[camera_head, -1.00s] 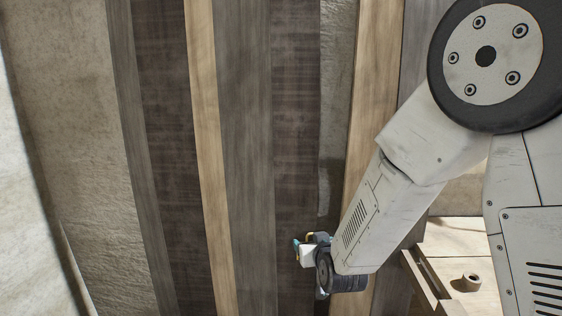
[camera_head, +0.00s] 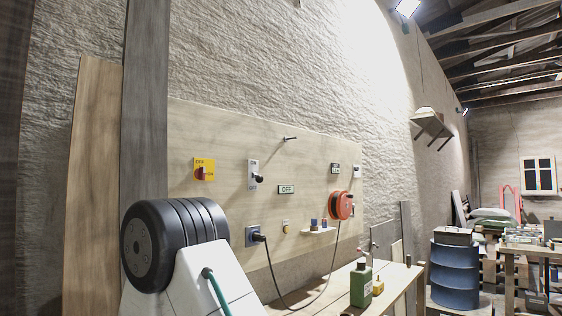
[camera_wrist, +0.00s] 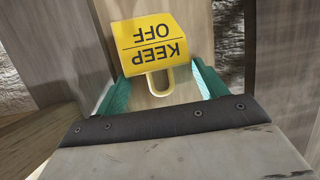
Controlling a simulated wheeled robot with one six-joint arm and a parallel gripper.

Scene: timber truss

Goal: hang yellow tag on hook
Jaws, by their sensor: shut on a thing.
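The yellow tag (camera_wrist: 150,42) reads KEEP OFF, upside down in the wrist view, with a yellow loop (camera_wrist: 160,82) at its lower edge. My gripper (camera_wrist: 160,80) has teal fingers on either side of the loop and is shut on the tag. The exact contact is hard to see. In the head view a small metal peg, seemingly the hook (camera_head: 290,138), sticks out from the upper part of the pale wall board (camera_head: 320,155). Nothing hangs on it. My gripper and the tag are out of the head view, so their distance from the peg cannot be told.
The board also bears a yellow-backed red switch (camera_head: 204,169), an OFF sign (camera_head: 286,189), an orange cable reel (camera_head: 341,205) and a plugged-in socket (camera_head: 253,236). A green bottle (camera_head: 361,286) stands on the bench (camera_head: 398,284). Upright planks (camera_head: 92,170) are at left.

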